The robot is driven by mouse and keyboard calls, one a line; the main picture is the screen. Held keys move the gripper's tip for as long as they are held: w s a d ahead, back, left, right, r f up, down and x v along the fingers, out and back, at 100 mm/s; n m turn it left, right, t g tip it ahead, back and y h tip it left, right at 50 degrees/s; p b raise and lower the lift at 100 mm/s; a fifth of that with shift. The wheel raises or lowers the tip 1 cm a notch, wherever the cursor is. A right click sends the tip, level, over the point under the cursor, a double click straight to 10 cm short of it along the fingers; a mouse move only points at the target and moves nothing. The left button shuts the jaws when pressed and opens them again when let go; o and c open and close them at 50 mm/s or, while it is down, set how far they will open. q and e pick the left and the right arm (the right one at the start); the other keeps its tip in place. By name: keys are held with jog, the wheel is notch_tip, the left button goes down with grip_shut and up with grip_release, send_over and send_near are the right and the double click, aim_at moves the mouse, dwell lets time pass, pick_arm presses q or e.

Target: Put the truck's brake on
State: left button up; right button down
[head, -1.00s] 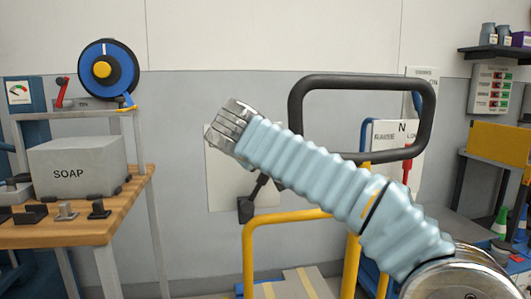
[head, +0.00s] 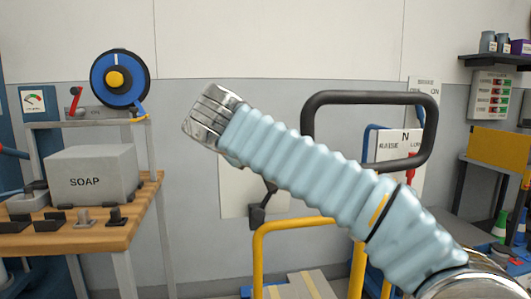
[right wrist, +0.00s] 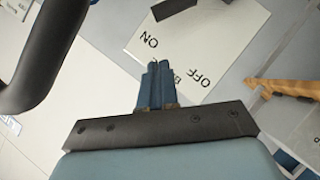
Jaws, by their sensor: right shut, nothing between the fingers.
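The truck's yellow tube frame (head: 300,222) stands low in the middle of the head view, with a black loop handle (head: 425,105) above it. A white plate (head: 235,200) behind my right arm carries a black lever (head: 258,215); the arm hides part of it. In the right wrist view the white plate (right wrist: 215,35) reads ON and OFF, with a word between them partly hidden by the fingers. A dark bar (right wrist: 172,8) is cut off at the top. My right gripper (right wrist: 157,70) is shut and empty, in front of the plate. My left gripper is not in view.
A wooden bench (head: 125,225) with a grey SOAP box (head: 92,175) stands at the left; a blue reel (head: 120,78) is above it. A sign marked N (head: 392,143) hangs behind the loop handle.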

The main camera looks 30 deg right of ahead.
jog(key=shift+v, duration=2)
